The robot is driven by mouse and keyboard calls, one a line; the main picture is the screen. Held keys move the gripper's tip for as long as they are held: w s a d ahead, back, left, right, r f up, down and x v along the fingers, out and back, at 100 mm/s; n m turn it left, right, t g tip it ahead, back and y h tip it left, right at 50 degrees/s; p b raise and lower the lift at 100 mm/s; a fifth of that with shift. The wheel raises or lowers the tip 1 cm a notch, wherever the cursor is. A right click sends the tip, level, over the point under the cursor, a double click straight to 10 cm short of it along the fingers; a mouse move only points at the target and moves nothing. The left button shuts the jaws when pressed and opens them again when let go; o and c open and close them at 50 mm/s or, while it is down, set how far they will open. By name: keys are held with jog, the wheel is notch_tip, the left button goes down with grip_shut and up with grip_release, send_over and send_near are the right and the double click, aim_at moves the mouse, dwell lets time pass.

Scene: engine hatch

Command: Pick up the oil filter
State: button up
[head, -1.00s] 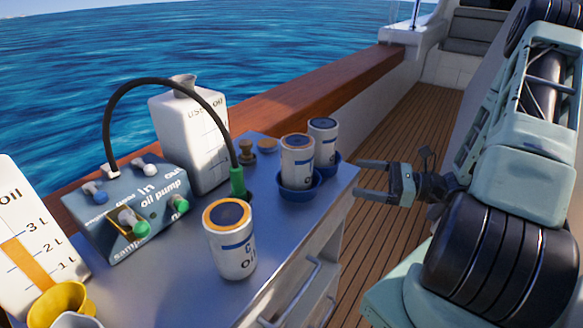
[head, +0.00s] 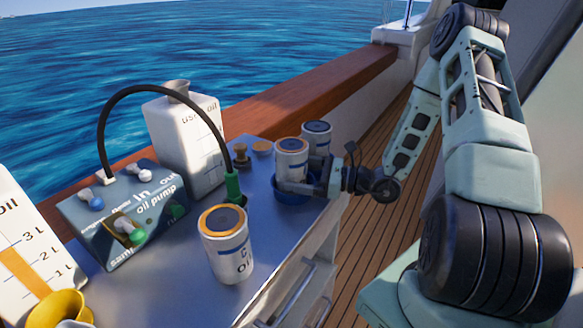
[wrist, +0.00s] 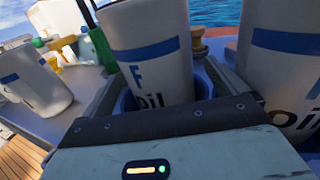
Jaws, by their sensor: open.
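Three white oil filters with blue bands stand on the metal bench top. One filter (head: 291,160) stands upright in a blue dish (head: 294,197), and a second filter (head: 316,137) is just behind it. The third filter (head: 227,250), with an orange-rimmed top, stands nearer on the bare bench. My gripper (head: 298,182) is open and low at the filter in the front dish. In the wrist view that filter (wrist: 155,55) stands between the two fingers; I cannot tell whether they touch it. The neighbouring filter (wrist: 285,70) is close outside the right finger.
A blue oil pump box (head: 125,215) with a black hose (head: 165,85) stands at left. A white used-oil canister (head: 185,140) is behind the hose. A yellow funnel (head: 60,308) and an oil gauge container (head: 22,245) are at the near left. The wooden deck right of the bench is clear.

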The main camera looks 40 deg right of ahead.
jog(key=shift+w+a, duration=0.25)
jog(key=shift+w, duration=0.05)
jog(key=shift+c, duration=0.4)
jog(key=c, duration=1)
jog(key=shift+r, duration=0.1)
